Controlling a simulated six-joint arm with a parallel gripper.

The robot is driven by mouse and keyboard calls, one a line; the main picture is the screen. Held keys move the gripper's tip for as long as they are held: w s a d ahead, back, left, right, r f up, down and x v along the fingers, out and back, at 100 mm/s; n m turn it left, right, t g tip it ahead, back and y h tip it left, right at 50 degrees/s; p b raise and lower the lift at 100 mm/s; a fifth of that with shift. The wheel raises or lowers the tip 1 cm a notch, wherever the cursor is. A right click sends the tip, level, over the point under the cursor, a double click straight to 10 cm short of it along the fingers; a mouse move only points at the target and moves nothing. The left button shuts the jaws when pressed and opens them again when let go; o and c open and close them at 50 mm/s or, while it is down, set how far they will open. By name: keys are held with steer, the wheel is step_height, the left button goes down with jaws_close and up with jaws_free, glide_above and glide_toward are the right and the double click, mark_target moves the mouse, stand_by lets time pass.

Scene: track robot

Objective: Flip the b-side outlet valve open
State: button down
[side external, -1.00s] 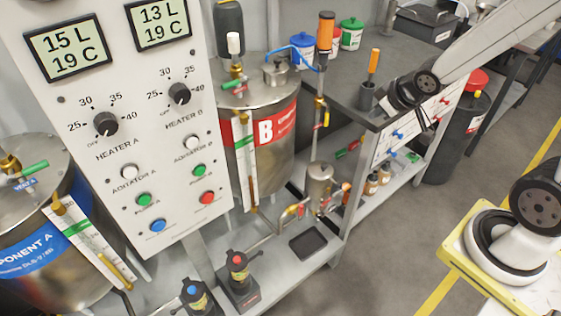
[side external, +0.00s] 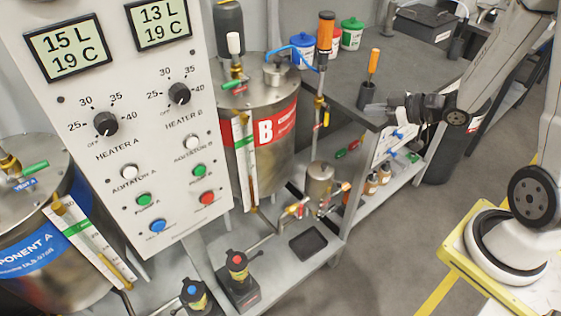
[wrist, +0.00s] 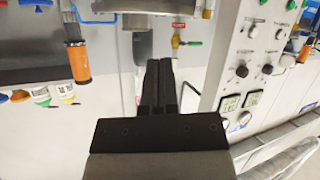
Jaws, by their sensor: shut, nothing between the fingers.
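The B tank (side external: 270,150) is a steel drum with a red label, standing behind the control panel in the side view. Low in front of it, brass pipework carries a small valve with a red handle (side external: 293,210), which looks like the b-side outlet valve. Its exact handle angle is too small to tell. My gripper (side external: 370,107) is to the right of the tank and well above that valve, near the grey table's front corner, pointing left. In the wrist view its black fingers (wrist: 160,64) are together and hold nothing. I cannot make out the outlet valve in the wrist view.
A dark holder (side external: 366,95) with an orange-handled tool stands close to my gripper on the grey table (side external: 420,65). An orange-handled fitting (side external: 326,35) rises beside the tank. The control panel (side external: 120,160) fills the left. A small pot (side external: 320,180) stands by the pipework.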

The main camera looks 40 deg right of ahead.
mark_target(301, 211)
steer(key=s+a+r+t+y, duration=0.2)
steer(key=s+r+y, duration=0.1)
steer(key=s+y, duration=0.25)
step_height(301, 211, down, 42)
steer(key=n, duration=0.1)
steer(key=shift+w, duration=0.4)
stand_by(0.6)
steer(key=shift+w+f, duration=0.1)
steer(key=shift+w, duration=0.05)
stand_by(0.3)
steer(key=x, duration=1.3)
steer(key=shift+w+a+r, duration=0.15)
steer(key=shift+w+r, duration=0.05)
steer(key=shift+w, duration=0.05)
